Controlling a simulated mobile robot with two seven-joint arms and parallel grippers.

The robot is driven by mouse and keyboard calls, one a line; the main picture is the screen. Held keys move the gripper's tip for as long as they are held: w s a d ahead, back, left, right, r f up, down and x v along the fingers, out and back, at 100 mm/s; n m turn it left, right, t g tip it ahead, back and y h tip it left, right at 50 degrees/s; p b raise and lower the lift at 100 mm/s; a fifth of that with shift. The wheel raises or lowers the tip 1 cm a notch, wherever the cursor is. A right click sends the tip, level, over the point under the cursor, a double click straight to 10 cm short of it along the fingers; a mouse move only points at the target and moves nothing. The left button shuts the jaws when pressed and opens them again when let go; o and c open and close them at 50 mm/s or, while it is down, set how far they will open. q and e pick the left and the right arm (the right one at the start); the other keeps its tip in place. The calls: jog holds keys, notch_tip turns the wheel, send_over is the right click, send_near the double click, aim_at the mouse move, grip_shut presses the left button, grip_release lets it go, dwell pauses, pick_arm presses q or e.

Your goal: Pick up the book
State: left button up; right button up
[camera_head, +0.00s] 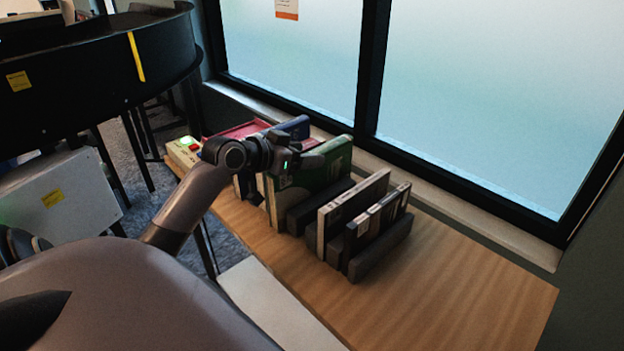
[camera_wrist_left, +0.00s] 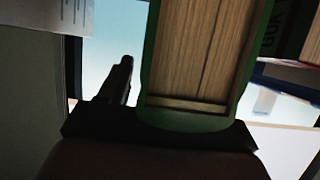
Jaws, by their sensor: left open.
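Several books stand upright in a row on the wooden table. A green book (camera_head: 312,178) is in the row, with a blue book (camera_head: 295,128) beyond it. My left gripper (camera_head: 300,155) is open at the upper part of the green book, hiding some of it. In the left wrist view, the green book (camera_wrist_left: 200,60) fills the middle, pages facing the camera, close to the gripper. One dark finger (camera_wrist_left: 122,82) shows left of it; the other finger is hidden. I cannot tell whether the fingers touch the book. My right gripper is not in view.
White-and-dark books (camera_head: 352,205) stand between dark bookends nearer the front of the table (camera_head: 450,290). A red item (camera_head: 240,131) and a box with a green-lit button (camera_head: 187,146) are at the far end. A window borders the back. The table's right part is clear.

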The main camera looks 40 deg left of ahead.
pick_arm(q)
jog(key=shift+w+f, duration=0.15)
jog(key=shift+w, duration=0.15)
jog(key=shift+c, duration=0.3)
grip_shut()
dwell(0.8)
dwell(0.4)
